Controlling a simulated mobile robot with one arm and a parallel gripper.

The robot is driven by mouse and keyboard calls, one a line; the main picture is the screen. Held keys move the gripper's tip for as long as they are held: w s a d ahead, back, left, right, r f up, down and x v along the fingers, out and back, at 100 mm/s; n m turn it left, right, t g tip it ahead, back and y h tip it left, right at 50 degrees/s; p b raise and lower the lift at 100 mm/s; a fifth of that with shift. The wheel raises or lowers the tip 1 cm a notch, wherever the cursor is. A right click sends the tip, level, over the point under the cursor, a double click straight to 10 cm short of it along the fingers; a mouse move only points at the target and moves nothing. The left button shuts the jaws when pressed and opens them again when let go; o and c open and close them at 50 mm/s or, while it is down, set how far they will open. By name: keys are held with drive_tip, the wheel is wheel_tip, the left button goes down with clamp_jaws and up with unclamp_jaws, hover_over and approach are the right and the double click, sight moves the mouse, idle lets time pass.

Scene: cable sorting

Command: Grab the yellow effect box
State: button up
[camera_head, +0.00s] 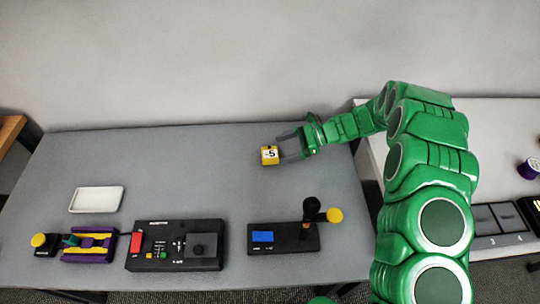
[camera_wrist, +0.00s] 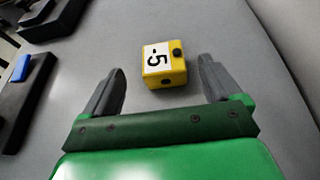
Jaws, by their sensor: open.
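The yellow effect box (camera_head: 270,155) is a small cube with a white label reading "-5". It sits on the grey table toward the back right. In the wrist view the yellow effect box (camera_wrist: 164,66) lies ahead of and between the two grey fingers, with a dark knob and a dark hole on its sides. My gripper (camera_head: 288,146) is open and empty, close to the right side of the box in the head view. In the wrist view my gripper (camera_wrist: 162,82) shows both fingers apart, with no visible contact with the box.
On the grey table (camera_head: 200,180) are a white tray (camera_head: 96,200), a purple and yellow device (camera_head: 90,245), a black control box (camera_head: 175,246) and a black joystick base (camera_head: 283,238). A second table (camera_head: 365,150) stands at right. The area left of the box is clear.

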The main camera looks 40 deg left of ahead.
sight(271, 152)
drive_tip(key=shift+x, duration=3.8)
drive_tip(key=shift+w+a, duration=0.1)
drive_tip(key=shift+w, duration=0.05)
drive_tip(key=c, duration=1.2)
